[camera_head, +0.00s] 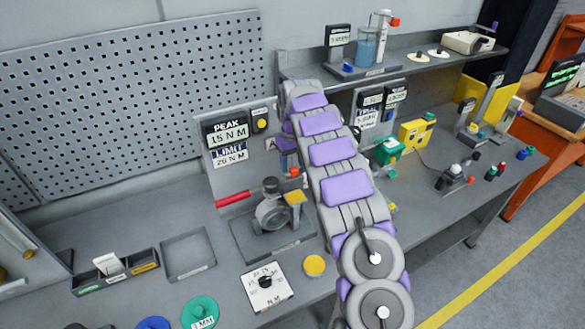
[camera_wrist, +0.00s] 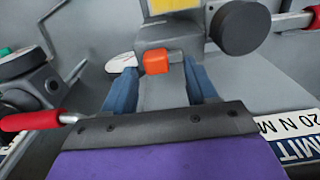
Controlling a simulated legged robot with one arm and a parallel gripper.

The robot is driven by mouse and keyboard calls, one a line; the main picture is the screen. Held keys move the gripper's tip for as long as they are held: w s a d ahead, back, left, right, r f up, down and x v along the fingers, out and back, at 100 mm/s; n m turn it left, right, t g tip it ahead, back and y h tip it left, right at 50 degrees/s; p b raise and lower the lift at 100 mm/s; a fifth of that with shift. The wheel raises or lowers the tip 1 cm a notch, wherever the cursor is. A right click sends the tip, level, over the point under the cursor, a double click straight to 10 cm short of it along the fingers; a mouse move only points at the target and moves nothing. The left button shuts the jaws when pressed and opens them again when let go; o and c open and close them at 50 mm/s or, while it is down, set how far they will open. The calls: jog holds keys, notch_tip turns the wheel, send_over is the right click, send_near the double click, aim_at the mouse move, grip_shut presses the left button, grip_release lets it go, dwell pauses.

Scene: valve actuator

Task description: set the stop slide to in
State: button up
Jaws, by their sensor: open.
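A small orange-red block (camera_wrist: 157,62), which looks like the stop slide's knob, sits on a grey metal part in the wrist view. My gripper (camera_wrist: 159,69) is open, with its two blue fingers on either side of the block. The right finger is close to it; I cannot tell whether they touch. A gap shows on the left. In the head view an orange-red knob (camera_head: 294,172) shows beside the valve body (camera_head: 272,212), just left of my arm. The slide's in or out position cannot be read.
A red-handled lever (camera_head: 233,198) sticks out left of the valve; a red handle (camera_wrist: 30,121) also shows in the wrist view. The peak and limit display panel (camera_head: 227,143) stands behind. A dial box (camera_head: 266,287) and yellow button (camera_head: 314,265) are in front. An empty tray (camera_head: 188,275) lies left.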

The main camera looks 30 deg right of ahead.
jog(key=shift+d+f, duration=0.15)
jog(key=shift+f, duration=0.8)
jog(key=shift+d+f, duration=0.25)
jog(key=shift+d, duration=0.05)
jog(key=shift+a, duration=0.3)
jog(key=c, duration=0.4)
jog(key=shift+d, duration=0.1)
grip_shut()
